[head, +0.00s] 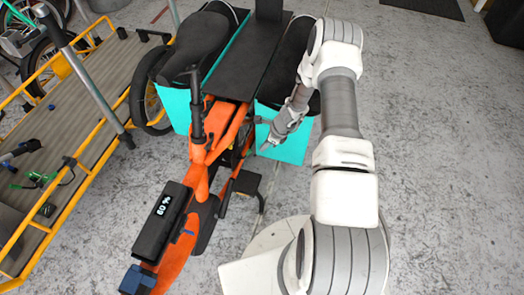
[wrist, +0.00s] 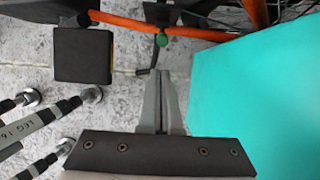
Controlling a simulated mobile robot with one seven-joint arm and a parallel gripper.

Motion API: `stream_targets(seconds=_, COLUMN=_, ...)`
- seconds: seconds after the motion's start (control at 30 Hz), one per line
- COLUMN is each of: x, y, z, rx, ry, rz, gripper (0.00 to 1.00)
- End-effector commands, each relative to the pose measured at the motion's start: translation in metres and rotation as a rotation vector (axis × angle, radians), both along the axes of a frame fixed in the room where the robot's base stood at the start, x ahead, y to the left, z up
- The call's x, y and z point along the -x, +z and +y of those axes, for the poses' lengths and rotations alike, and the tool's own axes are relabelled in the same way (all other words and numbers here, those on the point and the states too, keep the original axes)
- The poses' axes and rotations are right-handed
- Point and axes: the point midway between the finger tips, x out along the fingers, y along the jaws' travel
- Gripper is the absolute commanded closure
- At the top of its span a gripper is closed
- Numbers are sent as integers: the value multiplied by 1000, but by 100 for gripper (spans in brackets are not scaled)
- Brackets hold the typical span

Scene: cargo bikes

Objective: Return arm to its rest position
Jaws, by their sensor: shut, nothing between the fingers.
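My arm reaches up and forward from the lower right of the head view and bends down beside the orange cargo bike (head: 205,150). My gripper (head: 270,143) is at the bike's right side, in front of the right turquoise pannier (head: 290,150). In the wrist view my gripper (wrist: 164,75) has its fingers together with nothing between them. The turquoise pannier (wrist: 265,95) is close on the right there, apart from the fingers. A black pedal (wrist: 82,54) is at the upper left, and the orange frame (wrist: 165,30) runs across the top.
A yellow-railed cargo platform (head: 85,160) with tools stands left of the bike. The grey floor (head: 440,130) on the right is clear.

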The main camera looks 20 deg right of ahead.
Motion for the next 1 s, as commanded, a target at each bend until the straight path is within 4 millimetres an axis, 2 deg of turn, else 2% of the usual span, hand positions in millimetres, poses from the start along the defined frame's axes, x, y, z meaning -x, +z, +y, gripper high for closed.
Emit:
stream_targets(seconds=0.03, x=0, y=13, z=0, rx=2, ry=1, rz=0, gripper=100)
stream_targets(seconds=0.2, x=1, y=30, z=-1, rx=1, ry=-1, rz=2, gripper=100)
stream_targets(seconds=0.53, x=1, y=35, z=-1, rx=2, ry=1, rz=1, gripper=100)
stream_targets(seconds=0.63, x=-3, y=46, z=0, rx=8, ry=28, rz=-14, gripper=100)
stream_targets(seconds=0.77, x=-15, y=85, z=4, rx=35, ry=134, rz=-71, gripper=100)
stream_targets(seconds=1.0, x=-25, y=192, z=23, rx=120, ry=441, rz=-210, gripper=100)
